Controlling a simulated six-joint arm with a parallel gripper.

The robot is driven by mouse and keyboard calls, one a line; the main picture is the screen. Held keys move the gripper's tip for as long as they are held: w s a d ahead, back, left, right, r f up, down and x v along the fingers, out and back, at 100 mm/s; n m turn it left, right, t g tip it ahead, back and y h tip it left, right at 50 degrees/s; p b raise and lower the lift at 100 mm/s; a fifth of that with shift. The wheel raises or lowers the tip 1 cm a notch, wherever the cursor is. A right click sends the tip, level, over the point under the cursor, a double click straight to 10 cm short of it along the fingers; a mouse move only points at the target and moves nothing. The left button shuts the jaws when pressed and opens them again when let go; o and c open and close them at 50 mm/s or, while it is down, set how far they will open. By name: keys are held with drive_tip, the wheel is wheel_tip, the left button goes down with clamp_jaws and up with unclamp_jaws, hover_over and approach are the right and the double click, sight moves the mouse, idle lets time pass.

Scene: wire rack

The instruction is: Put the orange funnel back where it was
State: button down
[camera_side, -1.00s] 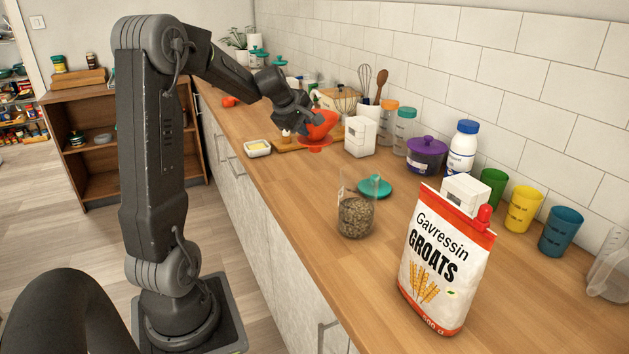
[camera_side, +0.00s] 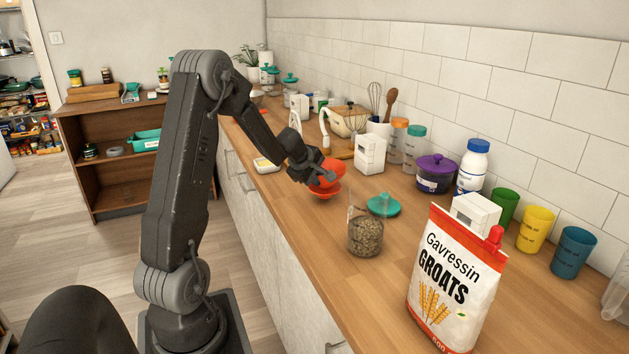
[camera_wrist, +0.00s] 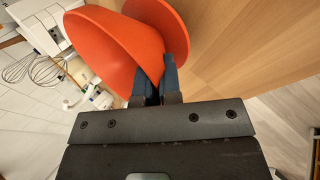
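The orange funnel (camera_side: 327,170) is in my gripper (camera_side: 312,172), tilted, above the counter and left of the glass jar of grain (camera_side: 365,235). In the wrist view the funnel (camera_wrist: 110,45) fills the upper left, with its wide bowl and a second flared part. My gripper's dark fingers (camera_wrist: 160,88) are closed on it where these parts meet. The fingertips are partly hidden by the funnel.
A teal lid (camera_side: 384,205) lies beside the jar. A white timer-like box (camera_side: 370,154) stands right of the stand. The groats bag (camera_side: 450,275) stands at the front. A butter dish (camera_side: 266,165) is left of the funnel.

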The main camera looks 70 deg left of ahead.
drive_tip(key=shift+s+f, duration=0.1)
drive_tip(key=shift+f, duration=0.25)
drive_tip(key=shift+f, duration=0.15)
drive_tip(key=c, duration=1.3)
unclamp_jaws()
drive_tip(key=shift+r, duration=0.2)
